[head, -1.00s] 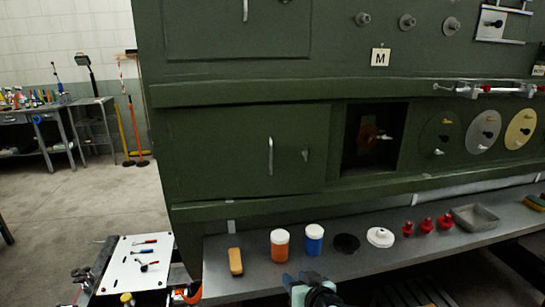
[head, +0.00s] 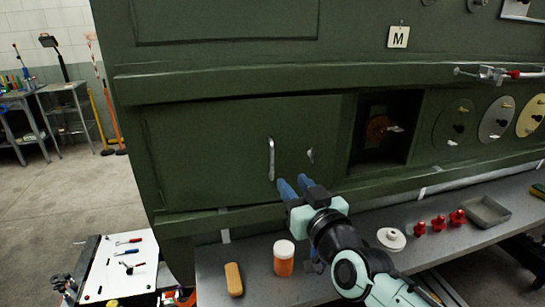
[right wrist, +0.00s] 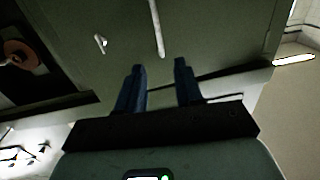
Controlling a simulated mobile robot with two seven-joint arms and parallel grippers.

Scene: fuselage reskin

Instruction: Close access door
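The green access door (head: 220,150) is a wide panel in the lower green wall. A pale vertical handle (head: 271,158) and a small latch (head: 310,154) sit near its right side. I cannot tell for sure whether the door is flush or slightly ajar. My right gripper (head: 296,183) is just below and right of the handle, its two blue fingers apart with nothing between them. In the right wrist view the handle (right wrist: 157,28) is ahead of the open fingers (right wrist: 158,75), not between them, and a dark line runs along the door's edge. My left gripper is not in view.
Right of the door is an open square recess (head: 386,130) with a reddish part inside. A white tool board (head: 125,266) stands at lower left.

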